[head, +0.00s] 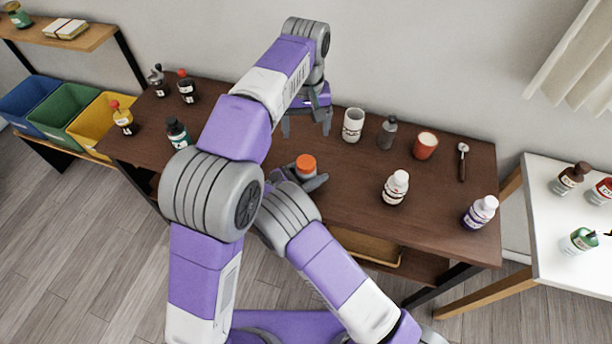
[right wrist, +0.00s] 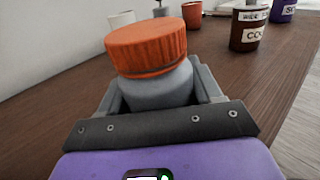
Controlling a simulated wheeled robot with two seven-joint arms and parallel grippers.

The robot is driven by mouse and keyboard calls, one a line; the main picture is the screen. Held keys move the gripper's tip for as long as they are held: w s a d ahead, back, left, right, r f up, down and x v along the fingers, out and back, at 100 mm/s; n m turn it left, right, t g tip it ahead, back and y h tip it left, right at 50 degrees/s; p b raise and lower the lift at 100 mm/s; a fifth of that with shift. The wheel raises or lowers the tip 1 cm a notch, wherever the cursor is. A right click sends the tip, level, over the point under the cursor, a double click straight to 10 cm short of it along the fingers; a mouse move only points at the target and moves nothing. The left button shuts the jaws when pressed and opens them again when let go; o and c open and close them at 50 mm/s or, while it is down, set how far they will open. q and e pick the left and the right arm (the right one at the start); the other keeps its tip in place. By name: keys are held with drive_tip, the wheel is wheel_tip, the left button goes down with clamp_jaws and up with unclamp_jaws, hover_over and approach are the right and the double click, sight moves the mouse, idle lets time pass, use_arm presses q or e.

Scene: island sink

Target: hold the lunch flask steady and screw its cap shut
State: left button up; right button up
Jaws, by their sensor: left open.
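The lunch flask (right wrist: 158,88) is grey, with a ribbed orange cap (head: 306,164) on top. In the right wrist view the cap (right wrist: 147,46) sits over the flask's neck; I cannot tell how tightly it is threaded. My right gripper (head: 301,181) is shut around the flask's body, one finger on each side, low over the front of the table. The flask's lower part is hidden by the gripper. My left gripper (head: 307,128) is open and empty, fingers pointing down, above and behind the cap and apart from it.
A white mug (head: 353,125), grey bottle (head: 387,133), red-orange cup (head: 425,146) and spoon (head: 462,162) stand or lie to the right on the dark table (head: 340,200). White-capped bottles (head: 396,188) (head: 479,213) are nearer the front. Dark bottles (head: 187,87) stand at the left.

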drive_tip(key=o, duration=0.5)
drive_tip(key=p+v, duration=0.1)
drive_tip(key=v, duration=0.6)
drive_tip(key=shift+s+a, duration=0.1)
drive_tip(key=shift+a, duration=0.15)
drive_tip(key=shift+f, duration=0.1)
